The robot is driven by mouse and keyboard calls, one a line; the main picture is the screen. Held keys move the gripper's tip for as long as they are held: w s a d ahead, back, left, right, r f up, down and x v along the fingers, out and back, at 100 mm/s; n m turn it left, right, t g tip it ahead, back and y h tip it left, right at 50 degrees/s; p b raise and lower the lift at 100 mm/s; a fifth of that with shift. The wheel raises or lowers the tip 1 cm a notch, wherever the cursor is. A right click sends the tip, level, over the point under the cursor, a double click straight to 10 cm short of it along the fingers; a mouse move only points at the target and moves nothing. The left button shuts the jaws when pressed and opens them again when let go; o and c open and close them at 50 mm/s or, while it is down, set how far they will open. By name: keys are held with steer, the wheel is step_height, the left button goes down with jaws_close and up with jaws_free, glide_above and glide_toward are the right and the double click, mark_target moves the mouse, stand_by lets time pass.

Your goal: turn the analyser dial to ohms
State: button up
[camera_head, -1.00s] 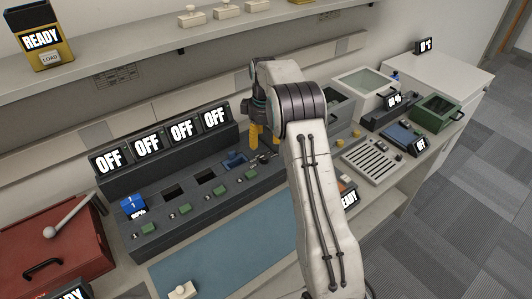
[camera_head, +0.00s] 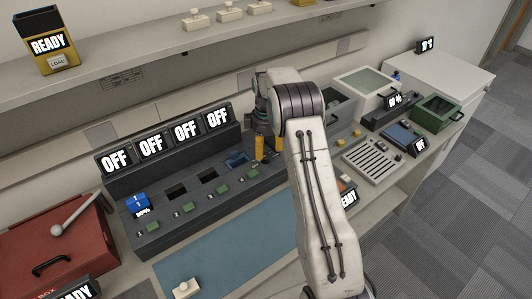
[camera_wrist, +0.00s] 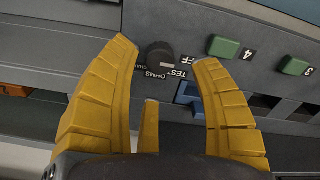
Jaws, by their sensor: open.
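The analyser dial (camera_wrist: 160,55) is a round black knob on the grey console, with OHMS, TEST and OFF printed around it in the wrist view. In the head view my gripper (camera_head: 268,148) is low over the right end of the console (camera_head: 165,235), and my arm and fingers hide the dial there.
Green buttons (camera_wrist: 223,47) numbered 4 and 3 lie right of the dial, close to the right finger. A blue piece (camera_wrist: 190,93) sits in a slot nearby. Several OFF displays (camera_head: 185,131) stand along the console's back. A blue mat (camera_head: 235,245) lies in front.

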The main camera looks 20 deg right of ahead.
mark_target(266, 156)
steer(key=shift+f+p, duration=0.3)
steer(key=shift+f, duration=1.85)
steer(key=shift+c, duration=0.2)
jaws_close()
